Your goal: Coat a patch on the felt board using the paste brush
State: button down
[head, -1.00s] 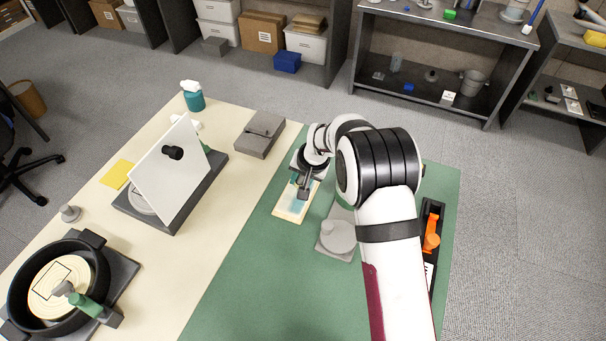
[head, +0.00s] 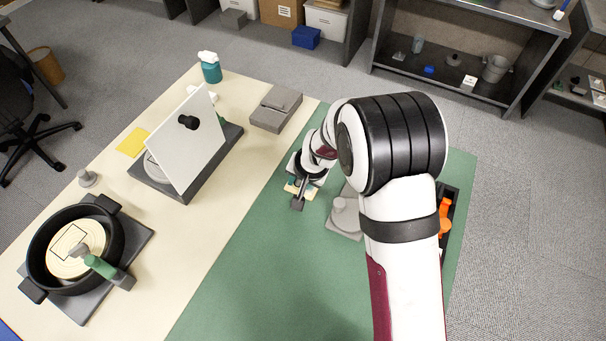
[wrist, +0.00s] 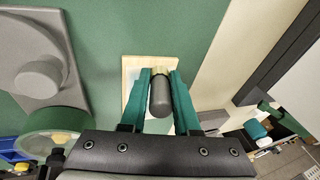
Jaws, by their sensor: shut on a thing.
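My gripper (wrist: 159,82) is shut on the paste brush (wrist: 160,97), which shows a dark grey rounded handle and a pale brass-coloured collar between the green fingers. The brush's bristles are hidden in the wrist view. The felt board (wrist: 131,68), a small cream rectangle, lies on the green mat directly beyond the fingers. I cannot tell whether the bristles touch the board.
A grey block with a round knob (head: 344,222) stands just right of the board. A black tray with an orange tool (head: 445,215) lies farther right, partly behind my arm. A grey box (head: 275,108) is at the back. The green mat (head: 250,270) in front is clear.

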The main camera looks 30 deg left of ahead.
jog(key=shift+w+r, duration=0.1)
jog(key=shift+r, duration=3.8)
jog(key=shift+a, duration=0.35)
jog(key=shift+f, duration=3.45)
jog(key=shift+w+f, duration=0.45)
jog(key=shift+f, duration=0.15)
jog(key=shift+w, duration=5.25)
jog(key=shift+s, duration=5.35)
jog(key=shift+s+r, duration=0.2)
jog(key=shift+r, duration=0.35)
jog(key=shift+s+r, duration=0.15)
jog(key=shift+r, duration=3.35)
